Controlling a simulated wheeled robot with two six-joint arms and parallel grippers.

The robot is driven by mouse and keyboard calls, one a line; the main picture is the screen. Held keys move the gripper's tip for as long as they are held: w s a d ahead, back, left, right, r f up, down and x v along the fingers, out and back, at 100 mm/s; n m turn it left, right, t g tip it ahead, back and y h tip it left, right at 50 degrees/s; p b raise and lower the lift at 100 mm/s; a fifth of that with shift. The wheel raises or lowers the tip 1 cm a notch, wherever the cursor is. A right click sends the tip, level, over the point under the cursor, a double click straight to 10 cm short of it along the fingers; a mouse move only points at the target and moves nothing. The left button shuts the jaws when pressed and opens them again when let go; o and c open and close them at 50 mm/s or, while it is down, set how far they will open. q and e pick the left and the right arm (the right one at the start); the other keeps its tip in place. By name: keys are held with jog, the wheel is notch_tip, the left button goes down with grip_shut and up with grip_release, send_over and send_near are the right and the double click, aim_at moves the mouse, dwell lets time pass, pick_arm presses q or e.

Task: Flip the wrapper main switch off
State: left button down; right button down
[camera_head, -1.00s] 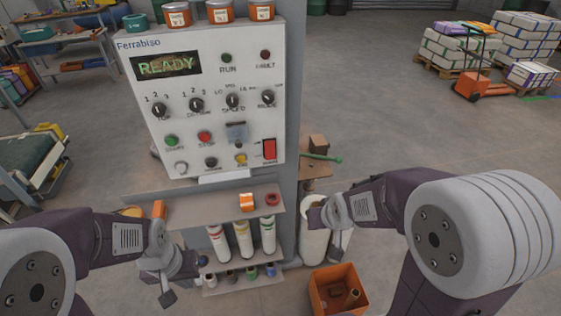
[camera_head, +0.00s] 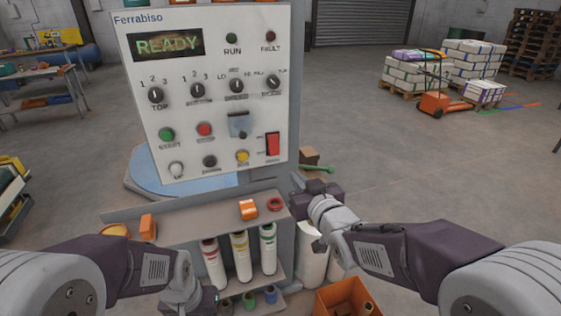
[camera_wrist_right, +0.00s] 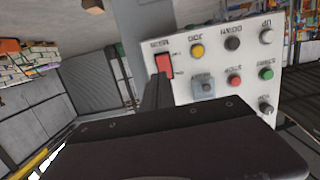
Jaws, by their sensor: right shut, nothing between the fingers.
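The wrapper control panel (camera_head: 190,60) shows READY on its display. The main switch, a red rocker (camera_head: 273,145), sits at the panel's lower right edge. It also shows in the right wrist view (camera_wrist_right: 163,66), upside down; I cannot tell its position for sure. My right gripper (camera_head: 297,182) is shut and empty, below and slightly right of the switch, apart from it. In the right wrist view its dark fingers (camera_wrist_right: 156,92) point up toward the switch. My left gripper (camera_head: 208,300) is low at the shelf's left end; its fingers are too hidden to judge.
Below the panel, a shelf (camera_head: 180,222) holds orange tape and a red ring, with several rolls under it. Round knobs and buttons surround the switch, including a yellow button (camera_head: 242,156). An orange bin (camera_head: 345,300) stands on the floor at lower right.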

jog(key=p, duration=0.1)
send_near(274, 145)
jog(key=w+a+f, duration=0.1)
jog(key=w+f, duration=0.4)
jog(key=w, duration=0.1)
jog(key=shift+a+r, duration=0.1)
jog(key=shift+r, duration=0.1)
